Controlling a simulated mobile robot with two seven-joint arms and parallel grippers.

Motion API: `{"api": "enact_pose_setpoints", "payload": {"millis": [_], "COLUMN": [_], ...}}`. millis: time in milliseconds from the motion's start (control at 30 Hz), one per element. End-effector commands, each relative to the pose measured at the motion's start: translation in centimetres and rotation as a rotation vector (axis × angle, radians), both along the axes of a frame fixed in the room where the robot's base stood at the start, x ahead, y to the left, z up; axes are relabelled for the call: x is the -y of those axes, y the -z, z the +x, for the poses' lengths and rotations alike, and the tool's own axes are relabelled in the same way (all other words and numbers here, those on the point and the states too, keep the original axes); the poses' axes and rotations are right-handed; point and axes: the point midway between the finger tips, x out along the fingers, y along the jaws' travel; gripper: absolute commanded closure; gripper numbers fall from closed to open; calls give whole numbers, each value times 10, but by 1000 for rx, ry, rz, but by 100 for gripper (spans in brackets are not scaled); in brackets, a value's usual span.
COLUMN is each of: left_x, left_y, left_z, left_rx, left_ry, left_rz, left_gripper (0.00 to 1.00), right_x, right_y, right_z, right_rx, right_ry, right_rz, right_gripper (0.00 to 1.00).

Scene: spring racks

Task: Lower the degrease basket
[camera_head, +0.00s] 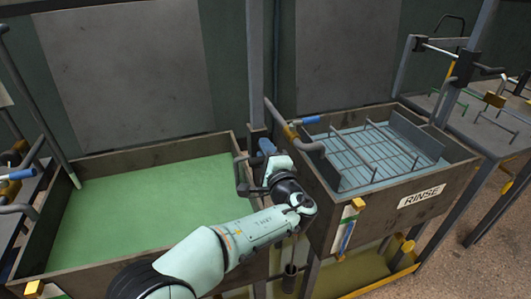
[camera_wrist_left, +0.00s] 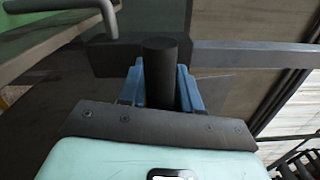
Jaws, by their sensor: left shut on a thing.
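In the head view my left gripper (camera_head: 266,160) is at the grey post between the two tanks. In the left wrist view its blue fingers (camera_wrist_left: 160,90) are shut around an upright dark cylindrical handle (camera_wrist_left: 160,60), which joins a grey bar behind it. A tank of green liquid (camera_head: 150,205) is at the left; its label is not in view, and I see no basket in it. A wire basket (camera_head: 368,148) sits in the right tank, labelled RINSE (camera_head: 421,196). I cannot tell which is the degrease basket. My right gripper is not in view.
The grey post (camera_head: 256,75) rises beside my left gripper. A grey bent pipe with a blue grip (camera_head: 304,120) sticks out over the rinse tank's left corner. A rack bench (camera_head: 495,125) stands at the far right. Floor (camera_head: 455,245) shows at lower right.

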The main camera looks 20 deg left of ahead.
Motion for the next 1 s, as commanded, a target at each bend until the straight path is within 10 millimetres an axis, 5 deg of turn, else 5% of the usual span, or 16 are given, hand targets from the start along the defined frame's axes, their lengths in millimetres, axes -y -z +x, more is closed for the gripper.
{"api": "enact_pose_setpoints", "payload": {"millis": [167, 200, 267, 667, 1000], "left_x": [1, 1, 1, 5, 43], "left_y": [11, 11, 11, 6, 6], "left_z": [0, 0, 0, -4, -60], "left_rx": [-24, -24, -24, -13, -15], "left_ry": [0, 0, 2, 3, 7], "left_rz": [3, 3, 3, 0, 1], "left_gripper": [100, 61, 46, 46, 46], "right_x": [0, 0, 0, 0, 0], "right_y": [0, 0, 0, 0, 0], "right_z": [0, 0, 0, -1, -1], "right_rx": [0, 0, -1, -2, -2], "right_ry": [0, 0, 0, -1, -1], "right_rz": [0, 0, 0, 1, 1], "right_gripper": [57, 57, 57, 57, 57]}}
